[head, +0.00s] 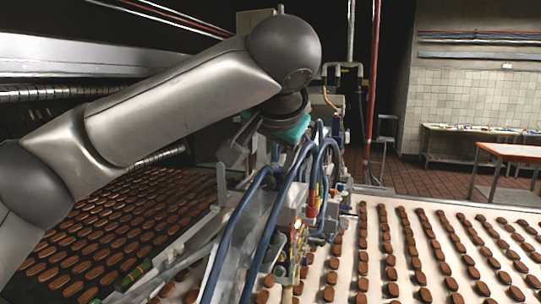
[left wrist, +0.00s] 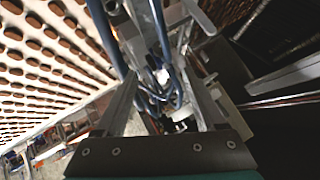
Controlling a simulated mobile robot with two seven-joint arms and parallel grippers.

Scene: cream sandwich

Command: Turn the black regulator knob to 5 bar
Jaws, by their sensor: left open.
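My left gripper (head: 246,146) hangs from the arm over the machine's bundle of blue hoses (head: 272,195) in the head view. In the left wrist view, the two fingers of my left gripper (left wrist: 163,92) stand apart, with blue hoses and small fittings (left wrist: 161,76) beyond and between them. Nothing is clearly held. I cannot make out the black regulator knob or a pressure scale for certain in either view; hoses, fittings and my own gripper crowd that area. My right gripper is not in view.
A conveyor with brown biscuits (head: 120,225) runs on the left, and a pale belt (head: 345,275) with more biscuit rows on the right. Metal rails and hoses crowd the gripper closely.

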